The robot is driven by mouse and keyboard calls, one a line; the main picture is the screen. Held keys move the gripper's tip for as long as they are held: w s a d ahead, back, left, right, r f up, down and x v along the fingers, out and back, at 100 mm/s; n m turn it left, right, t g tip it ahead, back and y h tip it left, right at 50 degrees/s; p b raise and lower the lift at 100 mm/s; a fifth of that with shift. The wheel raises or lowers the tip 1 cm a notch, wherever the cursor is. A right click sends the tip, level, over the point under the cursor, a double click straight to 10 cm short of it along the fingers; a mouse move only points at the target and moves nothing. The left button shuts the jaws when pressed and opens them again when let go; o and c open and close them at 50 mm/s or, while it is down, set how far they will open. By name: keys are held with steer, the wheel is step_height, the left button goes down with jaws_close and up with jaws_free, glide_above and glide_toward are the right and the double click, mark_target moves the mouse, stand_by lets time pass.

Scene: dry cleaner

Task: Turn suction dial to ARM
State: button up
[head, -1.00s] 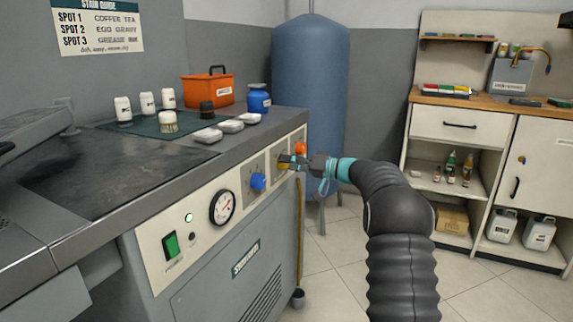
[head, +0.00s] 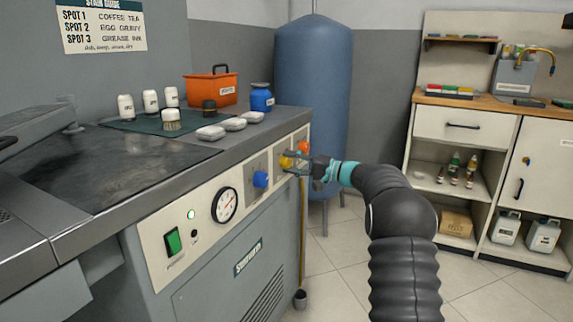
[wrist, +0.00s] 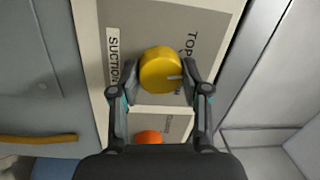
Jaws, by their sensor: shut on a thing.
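The yellow suction dial (wrist: 160,68) sits on a grey plate (wrist: 146,22) marked SUCTION on the machine's front panel. In the wrist view its pale pointer mark faces right, near a partly hidden label ending in M; TOP is printed above that. My gripper (wrist: 155,78) has one finger on each side of the dial and is shut on it. In the head view, my gripper (head: 298,163) reaches the dial (head: 286,162) from the right, and its fingers partly cover the plate.
An orange knob (head: 303,147) is just beyond the dial and also shows in the wrist view (wrist: 149,138). A blue knob (head: 261,179), a gauge (head: 225,205) and a green switch (head: 173,242) are on the same panel. A blue tank (head: 313,80) stands behind. Floor to the right is clear.

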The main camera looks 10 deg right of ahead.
steer(key=m, duration=0.4)
steer(key=m+t+p, duration=0.1)
steer(key=m, duration=0.1)
steer(key=shift+d, duration=0.25)
steer(key=m+t+p, duration=0.1)
steer(key=m+p, duration=0.1)
steer(key=m, duration=0.4)
steer(key=shift+f+h, duration=0.1)
steer(key=shift+h, duration=0.3)
steer(key=o, duration=0.8)
steer(key=shift+c, duration=0.2)
steer(key=o, duration=0.4)
steer(key=shift+d, duration=0.15)
steer(key=shift+a, duration=0.3)
steer(key=v, duration=1.2)
